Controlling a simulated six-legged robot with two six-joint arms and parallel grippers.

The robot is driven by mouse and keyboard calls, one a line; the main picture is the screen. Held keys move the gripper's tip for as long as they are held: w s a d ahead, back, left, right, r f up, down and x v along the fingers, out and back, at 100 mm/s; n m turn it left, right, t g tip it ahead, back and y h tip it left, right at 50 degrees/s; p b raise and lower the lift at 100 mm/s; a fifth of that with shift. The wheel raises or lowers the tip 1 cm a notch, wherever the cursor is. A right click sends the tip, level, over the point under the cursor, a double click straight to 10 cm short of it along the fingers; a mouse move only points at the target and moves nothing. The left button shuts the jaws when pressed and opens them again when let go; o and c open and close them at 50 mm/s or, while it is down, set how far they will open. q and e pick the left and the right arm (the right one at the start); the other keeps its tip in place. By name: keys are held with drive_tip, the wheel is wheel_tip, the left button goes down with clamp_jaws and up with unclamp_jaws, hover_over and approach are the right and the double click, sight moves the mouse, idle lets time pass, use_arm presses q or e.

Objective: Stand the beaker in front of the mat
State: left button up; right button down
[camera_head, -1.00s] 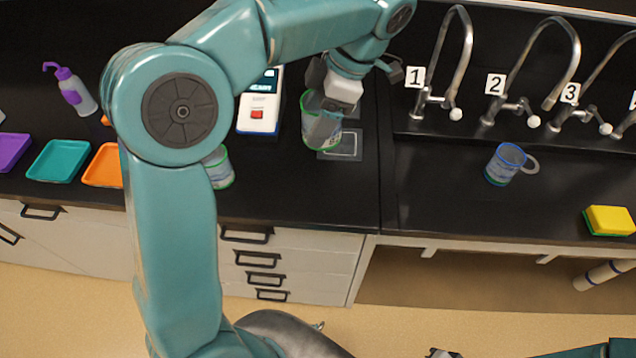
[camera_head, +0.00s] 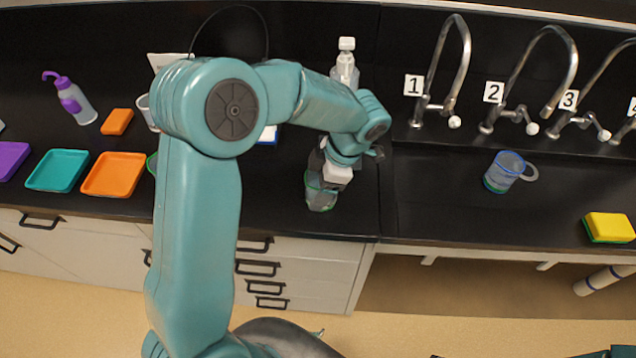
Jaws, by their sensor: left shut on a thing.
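A clear beaker with a green rim (camera_head: 320,196) is in my left gripper (camera_head: 326,180), over the front part of the black counter. The gripper reaches down from above and is shut on the beaker, hiding part of its rim and side. The beaker looks about upright. I cannot tell whether its base touches the counter. The mat is hidden behind my left arm and gripper. My right gripper is not in view.
A blue-rimmed beaker with a handle (camera_head: 505,172) stands right, below numbered taps (camera_head: 513,116). A yellow-green sponge (camera_head: 609,227) lies far right. Teal (camera_head: 58,170) and orange (camera_head: 114,174) trays and a wash bottle (camera_head: 74,100) are left. A white bottle (camera_head: 345,64) stands behind my arm.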

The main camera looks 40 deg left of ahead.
use_arm(q)
drive_tip(key=shift+r, duration=0.1)
drive_tip(key=shift+f+b, duration=0.2)
drive_tip(key=shift+b, duration=0.1)
drive_tip(key=o, duration=1.1)
drive_tip(key=shift+s+r, duration=0.1)
drive_tip(key=shift+r, duration=0.1)
drive_tip(key=v, duration=1.2)
drive_tip(key=shift+s, duration=0.1)
